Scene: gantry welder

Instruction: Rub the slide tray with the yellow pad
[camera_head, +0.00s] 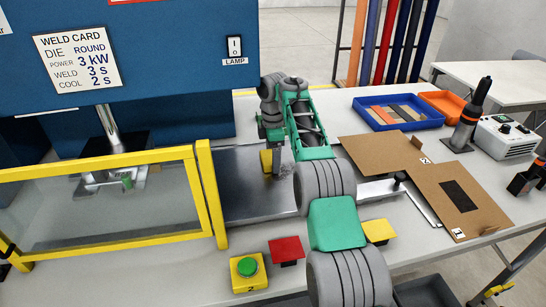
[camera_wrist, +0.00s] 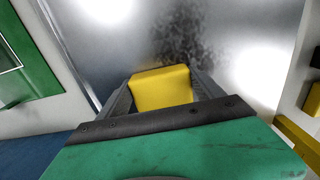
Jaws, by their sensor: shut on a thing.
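The slide tray (camera_head: 245,200) is a shiny metal plate at the middle of the bench, beside the yellow-framed guard. It fills the upper part of the wrist view (camera_wrist: 110,50). A dark, speckled smudge (camera_wrist: 195,40) marks it just beyond the pad. My gripper (camera_head: 273,168) is over the tray, pointing down, and is shut on the yellow pad (camera_head: 265,161). The pad shows between the fingers in the wrist view (camera_wrist: 162,88). I cannot tell whether the pad touches the tray. My arm hides part of the tray's right side.
The yellow-framed guard (camera_head: 205,190) stands close on the left. In front are a green button box (camera_head: 248,273), a red plate (camera_head: 287,250) and a yellow plate (camera_head: 379,231). Cardboard sheets (camera_head: 385,150), a blue tray (camera_head: 372,122) and a soldering-like tool (camera_head: 468,120) are right.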

